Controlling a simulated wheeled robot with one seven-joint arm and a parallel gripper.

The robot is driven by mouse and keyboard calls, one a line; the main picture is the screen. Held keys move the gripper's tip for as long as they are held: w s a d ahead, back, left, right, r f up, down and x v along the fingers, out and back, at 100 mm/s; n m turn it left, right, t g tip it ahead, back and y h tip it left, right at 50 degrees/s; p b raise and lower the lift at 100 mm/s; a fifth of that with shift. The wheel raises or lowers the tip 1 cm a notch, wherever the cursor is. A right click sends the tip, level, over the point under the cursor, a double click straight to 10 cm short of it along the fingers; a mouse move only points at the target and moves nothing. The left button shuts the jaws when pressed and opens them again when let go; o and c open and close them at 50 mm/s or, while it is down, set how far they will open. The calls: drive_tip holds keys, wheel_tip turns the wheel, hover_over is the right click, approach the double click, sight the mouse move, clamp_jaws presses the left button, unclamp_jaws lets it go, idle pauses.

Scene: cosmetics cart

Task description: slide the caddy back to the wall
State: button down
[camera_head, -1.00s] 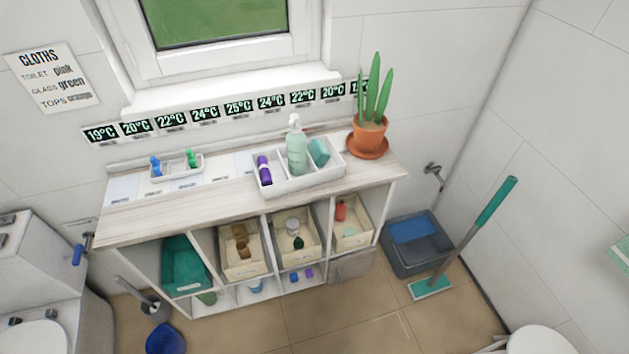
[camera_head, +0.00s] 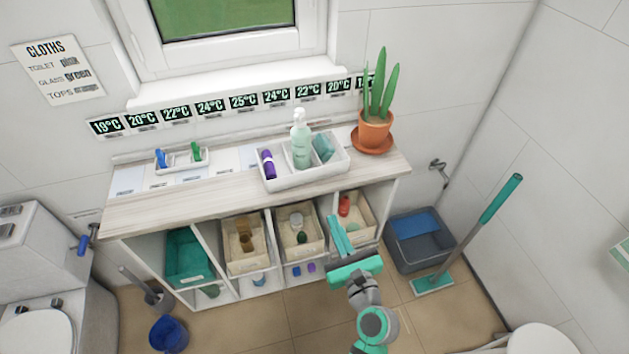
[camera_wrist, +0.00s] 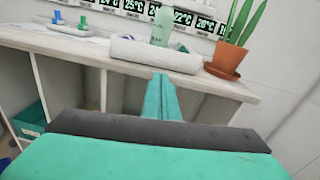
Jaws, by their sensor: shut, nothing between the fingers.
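The caddy is a white divided tray (camera_head: 299,181) on the cart's top. It holds a purple bottle, a pale green pump bottle (camera_head: 301,143) and a teal item. Its front edge is near the front of the top, with a gap between it and the wall. In the wrist view the caddy's front side (camera_wrist: 155,54) lies ahead of the fingers. My gripper (camera_head: 338,235) is shut and empty, in front of the cart and below the caddy in the head view. Its teal fingers (camera_wrist: 161,98) lie together, pointing towards the caddy, with no clear contact.
A potted cactus (camera_head: 374,130) stands just right of the caddy. A small tray (camera_head: 180,163) with blue and green items is at the left. Temperature cards (camera_head: 243,102) line the wall behind. Open bins (camera_head: 246,245) fill the shelves below. A mop (camera_head: 475,240) leans at the right.

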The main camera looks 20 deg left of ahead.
sight(311, 172)
drive_tip(key=shift+m+y, duration=0.3)
drive_tip(key=x, duration=0.5)
drive_tip(key=r+x, duration=0.1)
drive_tip(key=x, duration=0.9)
drive_tip(key=shift+s+a+r, duration=0.1)
drive_tip(key=shift+r, duration=0.15)
